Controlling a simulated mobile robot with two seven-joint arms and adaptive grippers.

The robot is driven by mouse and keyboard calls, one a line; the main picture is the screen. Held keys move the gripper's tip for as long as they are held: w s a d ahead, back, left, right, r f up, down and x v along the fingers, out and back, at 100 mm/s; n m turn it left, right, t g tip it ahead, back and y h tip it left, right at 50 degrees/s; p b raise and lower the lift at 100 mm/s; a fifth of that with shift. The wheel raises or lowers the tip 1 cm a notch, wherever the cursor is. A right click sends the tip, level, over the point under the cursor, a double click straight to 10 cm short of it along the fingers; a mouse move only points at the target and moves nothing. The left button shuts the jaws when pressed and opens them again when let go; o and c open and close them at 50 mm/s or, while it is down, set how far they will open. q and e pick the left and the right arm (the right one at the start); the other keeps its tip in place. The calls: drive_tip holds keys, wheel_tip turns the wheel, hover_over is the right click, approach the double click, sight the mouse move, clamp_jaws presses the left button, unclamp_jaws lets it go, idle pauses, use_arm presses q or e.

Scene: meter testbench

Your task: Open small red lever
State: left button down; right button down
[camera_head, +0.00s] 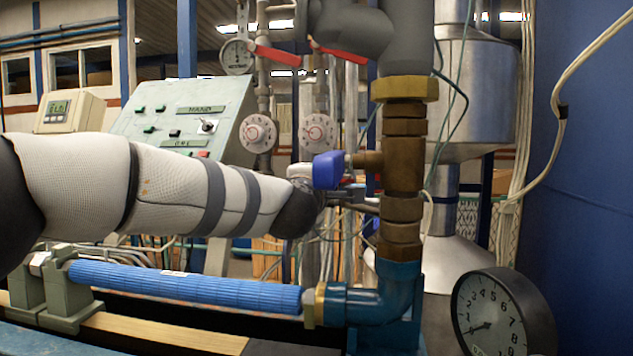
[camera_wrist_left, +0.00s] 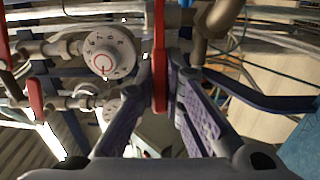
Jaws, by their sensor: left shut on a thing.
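In the left wrist view a narrow red lever (camera_wrist_left: 159,45) runs down between the two purple-grey fingers of my left gripper (camera_wrist_left: 162,85). The fingers are shut on it, one on each side. In the head view my left gripper (camera_head: 345,194) is beside the brass vertical pipe, partly hidden behind the blue valve handle (camera_head: 328,170); the held lever is mostly hidden there. Two other red levers, one left (camera_head: 275,55) and one right (camera_head: 338,52), are higher up on the pipes behind. My right gripper is not in view.
The brass pipe (camera_head: 403,150) stands close to the right of my gripper. A blue ribbed hose (camera_head: 185,285) runs below my left arm. A black pressure gauge (camera_head: 490,318) is at the lower right. A control panel (camera_head: 180,120) and white dials (camera_head: 258,133) are behind.

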use_arm(q)
drive_tip(key=c, duration=1.7)
unclamp_jaws()
drive_tip(key=shift+d+r, duration=0.1)
drive_tip(key=v, duration=1.2)
drive_tip(key=shift+c, duration=0.5)
